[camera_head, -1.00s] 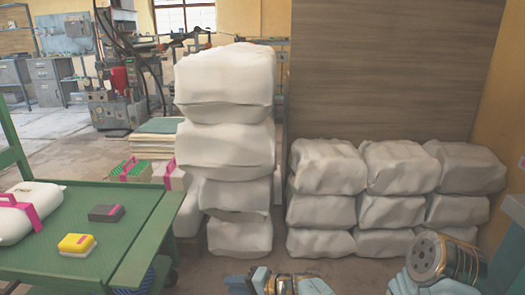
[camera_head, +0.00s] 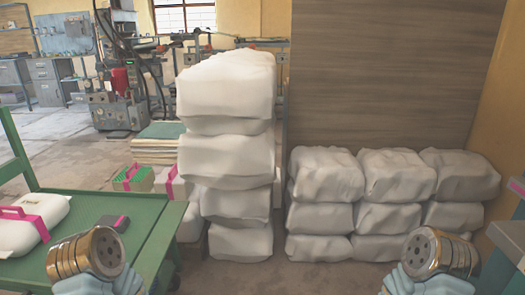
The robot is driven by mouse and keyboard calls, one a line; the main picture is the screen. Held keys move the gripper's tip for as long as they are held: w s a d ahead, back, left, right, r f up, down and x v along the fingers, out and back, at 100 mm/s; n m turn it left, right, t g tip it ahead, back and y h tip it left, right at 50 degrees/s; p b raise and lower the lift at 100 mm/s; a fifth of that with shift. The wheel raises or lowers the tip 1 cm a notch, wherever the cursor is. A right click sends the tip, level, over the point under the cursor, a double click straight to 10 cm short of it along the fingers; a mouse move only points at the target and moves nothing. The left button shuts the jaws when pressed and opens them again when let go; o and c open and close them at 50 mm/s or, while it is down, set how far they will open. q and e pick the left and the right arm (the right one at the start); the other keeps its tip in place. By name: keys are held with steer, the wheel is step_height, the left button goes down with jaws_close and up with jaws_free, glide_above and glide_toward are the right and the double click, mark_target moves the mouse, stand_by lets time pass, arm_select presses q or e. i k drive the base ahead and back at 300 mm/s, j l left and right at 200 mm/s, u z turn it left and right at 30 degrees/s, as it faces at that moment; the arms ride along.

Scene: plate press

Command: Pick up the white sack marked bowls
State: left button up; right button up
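Several plain white sacks stand in a tall stack (camera_head: 227,95) in the middle, and more fill a lower stack (camera_head: 362,205) to its right. Another white sack (camera_head: 18,235) with a pink strap lies on the green cart at the left edge, partly cut off. I can read no marking on any sack, so I cannot tell which one is marked bowls. Metal-ended joints of my left and right arms show at the lower left and lower right. No gripper fingers are visible, and no sack is seen held.
The green cart (camera_head: 145,222) stands at the left with a dark grey, pink-edged block (camera_head: 112,222) on it. Pink-strapped packages (camera_head: 133,178) sit behind it. A wood panel (camera_head: 390,75) backs the low stack. Grey shelving (camera_head: 508,240) edges the right. Floor shows between the stacks and me.

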mark_target(30, 221)
steer(key=u, duration=2.1)
